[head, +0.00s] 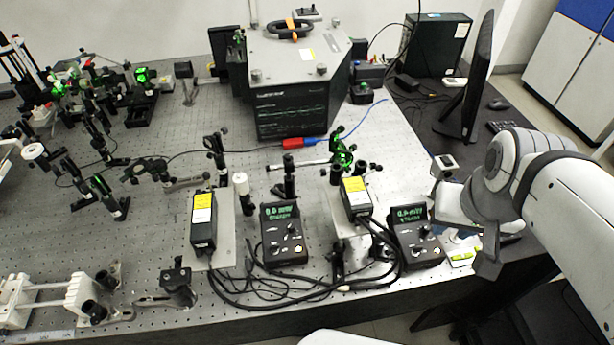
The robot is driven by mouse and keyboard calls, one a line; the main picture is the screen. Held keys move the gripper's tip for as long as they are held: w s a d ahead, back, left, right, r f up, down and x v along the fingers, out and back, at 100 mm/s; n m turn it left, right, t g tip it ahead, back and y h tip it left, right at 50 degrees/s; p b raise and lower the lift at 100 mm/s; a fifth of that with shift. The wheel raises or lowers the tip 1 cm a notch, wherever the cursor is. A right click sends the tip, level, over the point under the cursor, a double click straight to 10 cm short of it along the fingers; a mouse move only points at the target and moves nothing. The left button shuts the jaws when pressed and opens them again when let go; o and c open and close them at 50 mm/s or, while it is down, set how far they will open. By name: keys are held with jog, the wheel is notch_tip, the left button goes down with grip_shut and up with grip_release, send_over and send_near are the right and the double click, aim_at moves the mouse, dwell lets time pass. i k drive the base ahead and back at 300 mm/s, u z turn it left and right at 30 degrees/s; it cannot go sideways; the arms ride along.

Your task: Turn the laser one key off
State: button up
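Two black laser controllers with lit green displays stand near the bench's front edge: the left controller (284,236) and the right controller (414,238). Each has small knobs on its sloped face. The keys are too small to make out, and I cannot tell which controller is laser one. Two black laser heads with yellow labels, the left head (203,226) and the right head (356,198), sit beside them. My gripper (472,240) is just right of the right controller, above the bench's right part. Its fingertips are partly hidden, so its opening is unclear.
Black cables (270,296) loop in front of the controllers. A yellow-green item (461,257) lies near my gripper. A large grey spectrometer housing (293,85) stands behind. Optics mounts crowd the left. A monitor (477,80) and keyboard stand on a dark desk at right.

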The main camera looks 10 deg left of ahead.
aim_at(274, 248)
jog(key=z, duration=0.1)
jog(key=k, duration=1.35)
jog(key=u, duration=0.8)
jog(key=i, duration=1)
jog(key=u, duration=0.05)
